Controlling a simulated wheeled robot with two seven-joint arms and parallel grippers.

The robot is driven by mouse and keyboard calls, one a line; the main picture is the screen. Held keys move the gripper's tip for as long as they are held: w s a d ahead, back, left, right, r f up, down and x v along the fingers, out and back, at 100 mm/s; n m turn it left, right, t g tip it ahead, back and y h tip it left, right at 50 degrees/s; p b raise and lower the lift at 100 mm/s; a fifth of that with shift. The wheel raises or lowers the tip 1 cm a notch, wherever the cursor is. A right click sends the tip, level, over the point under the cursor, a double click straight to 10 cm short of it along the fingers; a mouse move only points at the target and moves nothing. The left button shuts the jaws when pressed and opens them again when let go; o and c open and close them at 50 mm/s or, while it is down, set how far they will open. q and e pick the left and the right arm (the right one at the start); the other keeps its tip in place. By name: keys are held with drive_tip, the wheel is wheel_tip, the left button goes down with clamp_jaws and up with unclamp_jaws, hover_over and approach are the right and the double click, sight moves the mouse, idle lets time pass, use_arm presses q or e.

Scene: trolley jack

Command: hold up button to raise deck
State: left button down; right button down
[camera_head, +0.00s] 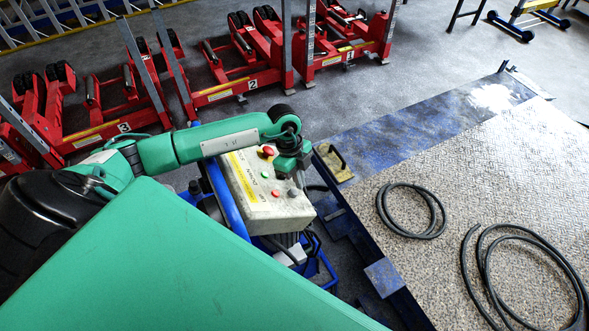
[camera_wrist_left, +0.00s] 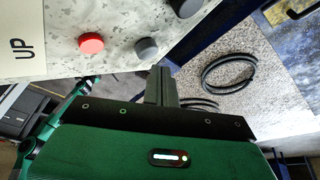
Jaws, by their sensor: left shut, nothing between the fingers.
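The pale speckled control box (camera_head: 285,211) stands left of the deck (camera_head: 490,160). It carries a red mushroom knob (camera_head: 266,151), a green button, a red button (camera_head: 276,193) and grey buttons. In the left wrist view, an "UP" label (camera_wrist_left: 20,48) is in line with a red button (camera_wrist_left: 91,43) and a grey button (camera_wrist_left: 146,48); a second grey button (camera_wrist_left: 186,6) is at the top edge. My left gripper (camera_wrist_left: 161,75) is shut and empty, its tips by the nearer grey button; contact cannot be told. In the head view my left gripper (camera_head: 300,177) hangs over the box's right edge. My right gripper is out of view.
Black hose coils (camera_head: 436,222) lie on the deck's textured plate. A blue rail (camera_head: 222,195) runs along the box's left side. Red numbered jacks (camera_head: 240,90) stand in a row behind. Grey floor is open at the back.

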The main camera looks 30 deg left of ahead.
use_arm(q)
drive_tip(key=w+r, duration=0.1)
drive_tip(key=d+r+p, duration=0.1)
drive_tip(key=w+r+p, duration=0.1)
drive_tip(key=r, duration=0.1)
drive_tip(key=shift+w+d, duration=0.3)
drive_tip(key=shift+w, duration=0.05)
drive_tip(key=shift+s+f, duration=0.1)
idle(1.3)
